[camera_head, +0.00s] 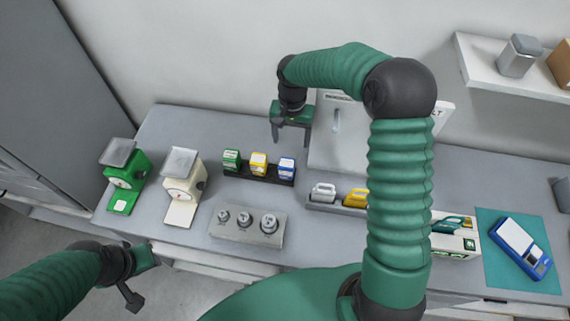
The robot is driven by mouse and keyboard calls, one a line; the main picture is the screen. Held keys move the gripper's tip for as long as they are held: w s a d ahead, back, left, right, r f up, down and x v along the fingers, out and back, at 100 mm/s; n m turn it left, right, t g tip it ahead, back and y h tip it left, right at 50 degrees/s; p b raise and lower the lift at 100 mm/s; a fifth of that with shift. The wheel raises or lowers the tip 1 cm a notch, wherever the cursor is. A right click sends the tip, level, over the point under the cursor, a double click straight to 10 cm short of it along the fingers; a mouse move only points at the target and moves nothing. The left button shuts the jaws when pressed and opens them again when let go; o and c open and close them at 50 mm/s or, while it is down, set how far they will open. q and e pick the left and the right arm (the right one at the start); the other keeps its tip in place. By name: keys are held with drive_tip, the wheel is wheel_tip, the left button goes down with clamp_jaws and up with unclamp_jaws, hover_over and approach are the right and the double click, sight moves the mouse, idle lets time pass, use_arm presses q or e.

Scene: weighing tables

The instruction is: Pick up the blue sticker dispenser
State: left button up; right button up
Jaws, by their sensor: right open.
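The blue sticker dispenser (287,168) is a small blue and white box. It stands upright at the right end of a dark rack (240,176), beside a yellow one (259,163) and a green one (232,160). My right gripper (291,140) is open and empty, fingers pointing down. In the picture it shows just above the blue dispenser, apart from it; its exact height is hard to judge. My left gripper (143,279) is open and empty off the table's front left edge, far from the rack.
A green scale (124,182) and a cream scale (182,189) stand at the left. A metal block with weights (232,234) lies in front of the rack. A blue device (520,247) lies on a teal mat (495,270) at right.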

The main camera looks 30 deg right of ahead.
drive_tip(key=p, duration=0.1)
hover_over(287, 162)
drive_tip(key=s, duration=0.1)
drive_tip(key=f, duration=0.6)
drive_tip(key=shift+d+f, duration=0.1)
drive_tip(key=shift+d, duration=0.1)
drive_tip(key=f, duration=0.1)
drive_tip(key=f+p, duration=0.1)
drive_tip(key=w+f, duration=0.1)
drive_tip(key=shift+a+f, duration=0.3)
drive_tip(key=shift+a, duration=0.1)
wheel_tip(287, 162, down, 4)
drive_tip(key=shift+s+r+p, duration=0.1)
drive_tip(key=shift+p, duration=1.1)
drive_tip(key=shift+d+f, duration=0.1)
drive_tip(key=shift+f, duration=0.25)
drive_tip(key=shift+d+f, duration=0.1)
drive_tip(key=shift+d, duration=0.1)
drive_tip(key=shift+a, duration=0.1)
drive_tip(key=c, duration=0.4)
drive_tip(key=shift+a, duration=0.2)
drive_tip(key=c, duration=0.7)
clamp_jaws()
use_arm(q)
drive_tip(key=v, duration=0.5)
drive_tip(key=shift+a, duration=0.15)
use_arm(e)
drive_tip(key=shift+d, duration=0.15)
